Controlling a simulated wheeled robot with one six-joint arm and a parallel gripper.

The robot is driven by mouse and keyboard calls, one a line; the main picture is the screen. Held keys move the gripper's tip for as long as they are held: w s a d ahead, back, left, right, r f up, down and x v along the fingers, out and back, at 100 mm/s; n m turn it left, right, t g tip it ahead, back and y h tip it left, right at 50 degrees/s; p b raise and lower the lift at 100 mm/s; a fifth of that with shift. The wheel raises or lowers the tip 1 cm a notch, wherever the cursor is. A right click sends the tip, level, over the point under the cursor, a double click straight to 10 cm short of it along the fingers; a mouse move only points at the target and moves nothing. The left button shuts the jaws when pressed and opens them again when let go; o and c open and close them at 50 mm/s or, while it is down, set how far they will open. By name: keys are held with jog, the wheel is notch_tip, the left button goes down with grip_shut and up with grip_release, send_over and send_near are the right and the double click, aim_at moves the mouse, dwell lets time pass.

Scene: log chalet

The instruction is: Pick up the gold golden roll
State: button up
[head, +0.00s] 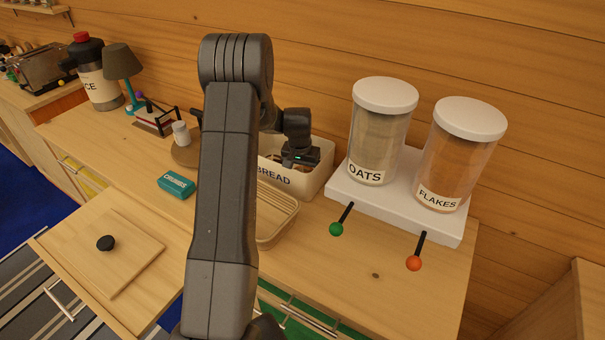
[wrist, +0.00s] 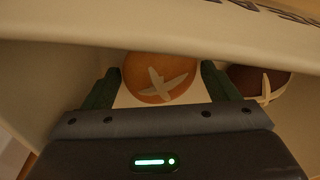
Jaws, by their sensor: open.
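The golden roll (wrist: 158,78) lies inside the bread bin, a round orange-gold bun with a pale cross on top, seen in the wrist view. My gripper (wrist: 160,85) is open, with one finger on each side of the roll. The roll is between the fingers in the picture; whether they touch it I cannot tell. In the head view my gripper (head: 301,157) is over the white bin marked BREAD (head: 322,172). The bin's wall and my gripper hide most of its contents there.
A dark brown roll (wrist: 262,82) with a pale cross lies just right of the golden one. The bin's wall (wrist: 150,42) crosses the wrist view close to the fingers. An oats dispenser (head: 380,130) and a flakes dispenser (head: 456,155) stand right of the bin.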

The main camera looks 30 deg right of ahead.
jog(key=shift+f, duration=0.25)
jog(key=c, duration=0.7)
jog(key=shift+r, duration=0.1)
jog(key=shift+c, duration=0.2)
